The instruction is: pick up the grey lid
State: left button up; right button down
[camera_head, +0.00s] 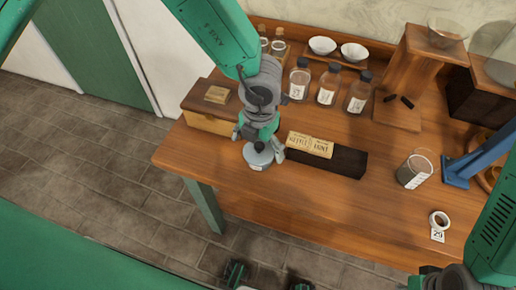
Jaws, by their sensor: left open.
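A round grey lid (257,158) with a dark knob sits at the front edge of the wooden table, left of the middle; a small pale label shows on its front side. My left gripper (259,150) reaches down over it, open, with one finger on each side of the lid. Whether the fingers touch it I cannot tell. The gripper's body hides the lid's far side.
A dark block (345,162) with a yellow label box (310,145) lies just right of the gripper. A wooden box (212,112) stands left. Bottles (327,85) stand behind; a glass beaker (413,172) and white ring (438,219) are right. The front middle tabletop is clear.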

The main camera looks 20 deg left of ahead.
pick_arm(q)
jog(key=shift+d+f, duration=0.1)
jog(key=shift+f, duration=0.5)
jog(key=shift+w+d+f, duration=0.1)
jog(key=shift+d+f, duration=0.1)
jog(key=shift+a+r, duration=0.1)
jog(key=c, duration=1)
jog(key=shift+a, duration=0.1)
jog(key=c, duration=0.4)
pick_arm(e)
jog(key=shift+d, duration=0.1)
